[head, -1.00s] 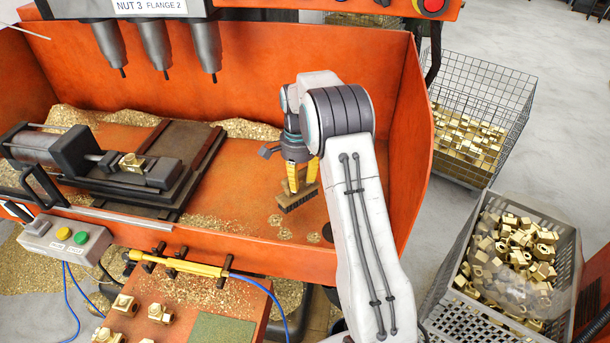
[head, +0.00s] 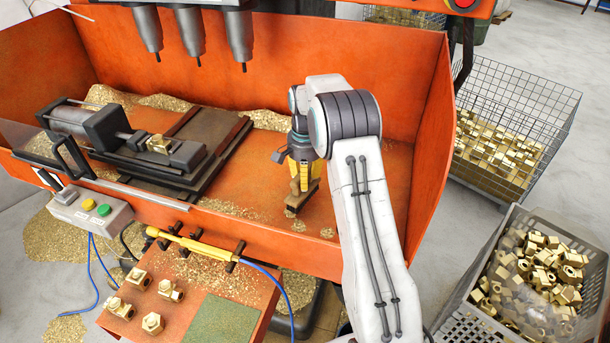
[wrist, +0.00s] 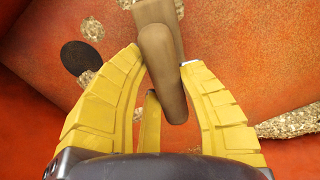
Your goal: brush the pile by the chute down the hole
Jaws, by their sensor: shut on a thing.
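My gripper (head: 303,180) has yellow fingers and is shut on the brown wooden handle of a brush (head: 297,200), low over the orange tray floor. In the wrist view the handle (wrist: 163,70) stands between the fingers (wrist: 160,65), and the bristles are out of sight. The dark round chute hole (wrist: 80,57) is left of the fingers in the wrist view. Small heaps of brass chips (wrist: 93,29) lie right beside it. In the head view a small chip heap (head: 327,232) lies near the tray's front edge; my arm hides part of the floor there.
A clamp fixture (head: 165,150) on a dark plate stands left in the tray. Three drill spindles (head: 192,35) hang above. The orange side wall (head: 432,140) rises right of my arm. More chips (head: 268,120) lie along the back wall. A grey crate (head: 505,305) stands outside, right.

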